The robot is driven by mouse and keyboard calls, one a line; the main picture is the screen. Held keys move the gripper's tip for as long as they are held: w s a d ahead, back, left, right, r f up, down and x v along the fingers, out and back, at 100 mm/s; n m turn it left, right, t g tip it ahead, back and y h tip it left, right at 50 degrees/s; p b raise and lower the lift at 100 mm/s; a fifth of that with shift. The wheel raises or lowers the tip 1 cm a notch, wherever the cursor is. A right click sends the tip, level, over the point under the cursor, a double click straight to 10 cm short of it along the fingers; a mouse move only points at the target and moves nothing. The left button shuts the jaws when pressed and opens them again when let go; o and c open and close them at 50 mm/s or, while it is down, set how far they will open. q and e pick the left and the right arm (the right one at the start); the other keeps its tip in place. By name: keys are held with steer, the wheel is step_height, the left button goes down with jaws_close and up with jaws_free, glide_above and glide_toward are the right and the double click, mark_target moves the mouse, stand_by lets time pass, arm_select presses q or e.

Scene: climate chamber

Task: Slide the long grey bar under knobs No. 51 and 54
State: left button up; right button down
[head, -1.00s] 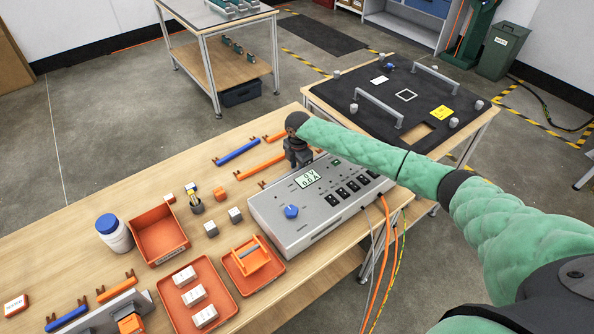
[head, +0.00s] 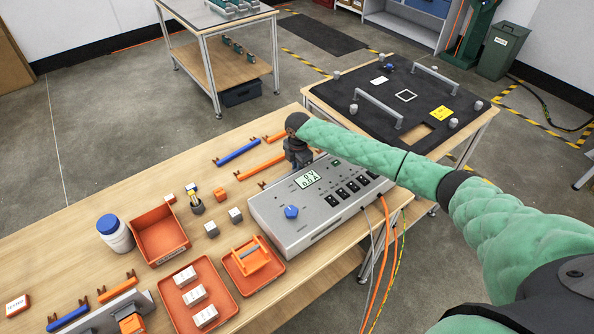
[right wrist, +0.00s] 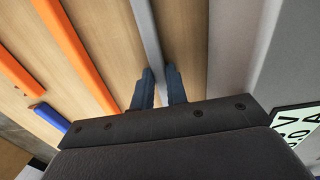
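My right gripper (head: 297,160) is low over the wooden table, at the back edge of the grey control box. In the right wrist view a long grey bar (right wrist: 145,32) runs between its two dark fingers (right wrist: 160,82). The fingers flank the bar closely; whether they grip it is unclear. In the head view the bar is mostly hidden by the gripper and the box. Grey round knobs (head: 453,123) stand on a black board (head: 380,95) on the table at the right; their numbers are unreadable. My left gripper is out of view.
Orange bars (head: 260,167) and a blue bar (head: 238,153) lie left of the right gripper. Two raised handles (head: 379,107) stand on the board. Orange trays (head: 160,234) fill the near table.

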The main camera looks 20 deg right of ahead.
steer(key=shift+r, duration=0.2)
steer(key=shift+r+p, duration=1.95)
steer(key=shift+r, duration=0.4)
